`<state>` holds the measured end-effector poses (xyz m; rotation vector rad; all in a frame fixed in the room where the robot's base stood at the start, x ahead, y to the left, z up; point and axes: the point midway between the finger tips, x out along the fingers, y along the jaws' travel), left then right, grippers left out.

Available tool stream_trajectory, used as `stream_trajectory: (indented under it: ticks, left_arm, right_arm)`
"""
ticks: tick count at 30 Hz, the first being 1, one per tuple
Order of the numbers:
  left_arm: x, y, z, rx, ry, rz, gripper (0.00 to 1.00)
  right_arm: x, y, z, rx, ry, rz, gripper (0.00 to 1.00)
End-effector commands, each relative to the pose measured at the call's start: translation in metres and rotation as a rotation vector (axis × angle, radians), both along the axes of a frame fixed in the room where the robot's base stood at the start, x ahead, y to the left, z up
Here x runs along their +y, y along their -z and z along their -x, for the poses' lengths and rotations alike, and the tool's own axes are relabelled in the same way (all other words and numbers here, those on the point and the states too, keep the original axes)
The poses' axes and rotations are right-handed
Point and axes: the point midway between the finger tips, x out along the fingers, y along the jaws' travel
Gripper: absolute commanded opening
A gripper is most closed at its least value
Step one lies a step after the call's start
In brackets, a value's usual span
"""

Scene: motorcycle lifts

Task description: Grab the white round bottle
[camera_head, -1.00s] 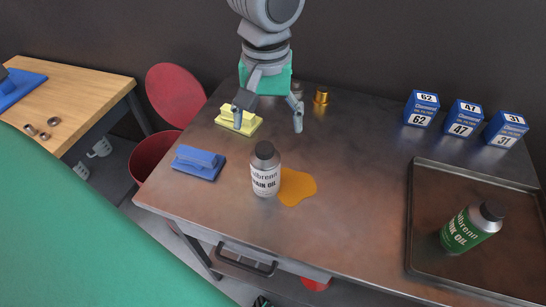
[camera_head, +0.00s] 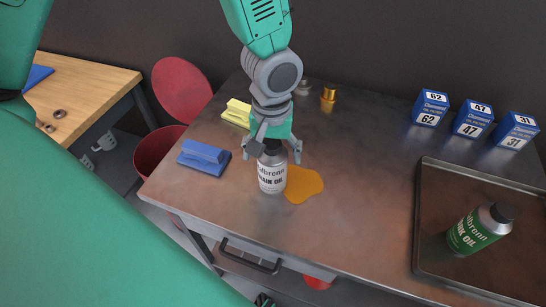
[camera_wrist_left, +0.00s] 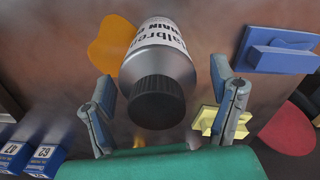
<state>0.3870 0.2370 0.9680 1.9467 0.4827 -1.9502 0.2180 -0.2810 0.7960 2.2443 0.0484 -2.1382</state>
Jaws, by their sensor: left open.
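The white round bottle (camera_head: 271,178), a white chain oil bottle with a black cap, stands upright on the metal table beside an orange spill. My left gripper (camera_head: 272,156) is above it, with its open fingers on either side of the cap in the head view. In the left wrist view the bottle (camera_wrist_left: 160,62) lies between the two spread fingers of my left gripper (camera_wrist_left: 165,110), with its black cap toward the camera. A gap shows on both sides, and the fingers do not grip it.
The orange spill (camera_head: 303,184) lies right of the bottle. A blue brush (camera_head: 203,157) and a yellow one (camera_head: 237,113) lie left. A tray (camera_head: 426,215) holds a green-labelled bottle (camera_head: 478,230) at right. Blue filter boxes (camera_head: 473,119) stand behind.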

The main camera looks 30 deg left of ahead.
Motion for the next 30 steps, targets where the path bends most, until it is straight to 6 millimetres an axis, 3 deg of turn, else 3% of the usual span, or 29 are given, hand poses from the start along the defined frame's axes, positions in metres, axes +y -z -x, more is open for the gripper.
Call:
stream_trajectory:
  ticks: [3, 9, 20, 30]
  left_arm:
    - [-0.001, -0.001, 0.0, 0.0, 0.001, -0.001, 0.75]
    - [-0.001, -0.001, 0.0, 0.001, 0.001, -0.002, 0.11]
    - [-0.001, -0.01, -0.001, -0.002, 0.0, -0.001, 0.11]
    - [-0.001, -0.075, -0.001, -0.005, 0.0, 0.001, 0.11]
  right_arm:
    - [0.0, 0.0, 0.0, 0.0, 0.0, 0.0, 0.4]
    - [0.0, 0.0, 0.0, 0.0, 0.0, 0.0, 0.4]
    - [0.0, -0.001, 0.0, 0.0, 0.0, 0.0, 0.4]
    - [0.0, -0.006, 0.0, 0.0, 0.0, 0.0, 0.4]
